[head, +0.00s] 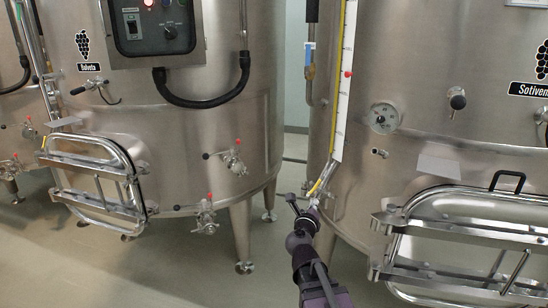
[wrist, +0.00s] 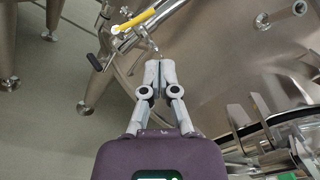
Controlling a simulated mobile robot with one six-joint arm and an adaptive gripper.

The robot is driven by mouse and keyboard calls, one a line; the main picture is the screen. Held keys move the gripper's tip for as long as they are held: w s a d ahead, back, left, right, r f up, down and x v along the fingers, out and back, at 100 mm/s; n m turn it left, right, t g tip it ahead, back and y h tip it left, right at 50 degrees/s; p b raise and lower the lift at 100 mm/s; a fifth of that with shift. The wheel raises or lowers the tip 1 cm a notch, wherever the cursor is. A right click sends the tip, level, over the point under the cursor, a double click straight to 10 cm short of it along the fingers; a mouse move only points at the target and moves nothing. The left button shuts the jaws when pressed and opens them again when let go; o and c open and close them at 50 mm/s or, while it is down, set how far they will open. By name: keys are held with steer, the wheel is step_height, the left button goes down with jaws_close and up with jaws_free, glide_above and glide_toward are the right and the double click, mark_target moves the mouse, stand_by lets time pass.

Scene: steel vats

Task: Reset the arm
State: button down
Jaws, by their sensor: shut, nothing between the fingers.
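My arm reaches up from the bottom of the head view, and its gripper (head: 303,212) is close to the lower left side of the right vat (head: 420,60). In the wrist view my gripper (wrist: 160,66) has its two grey fingers together with nothing between them. Just beyond the fingertips is a metal valve fitting with a black handle (wrist: 94,62) and a yellow tube (wrist: 133,21). In the head view the valve handle (head: 291,198) shows right by the gripper. I cannot tell whether the fingers touch the fitting.
The left vat (head: 200,125) has an oval door (head: 97,180) and red-tipped valves (head: 232,160). The right vat's door frame (head: 460,235) juts out to the right of my arm. A level gauge strip (head: 345,80) rises above the fitting. The floor (head: 190,265) between is clear.

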steer(key=s+d+f+m+g+p, duration=0.2)
steer(key=s+d+f+m+g, duration=0.15)
steer(key=m, duration=0.75)
steer(key=s+d+f+m+g+p, duration=0.25)
steer(key=s+m+g, duration=0.25)
steer(key=m, duration=0.6)
steer(key=s+a+f+m+g+y+p, duration=0.1)
steer(key=s+a+m+g+y+p, duration=0.1)
steer(key=m, duration=0.6)
steer(key=s+a+f+m+g+y+p, duration=0.2)
steer(key=s+a+m+g+y, duration=0.3)
steer(key=s+a+m, duration=0.2)
steer(key=shift+s+m+g+y+p, duration=0.3)
steer(key=shift+s+m+g+p, duration=0.1)
steer(key=shift+s+m, duration=0.75)
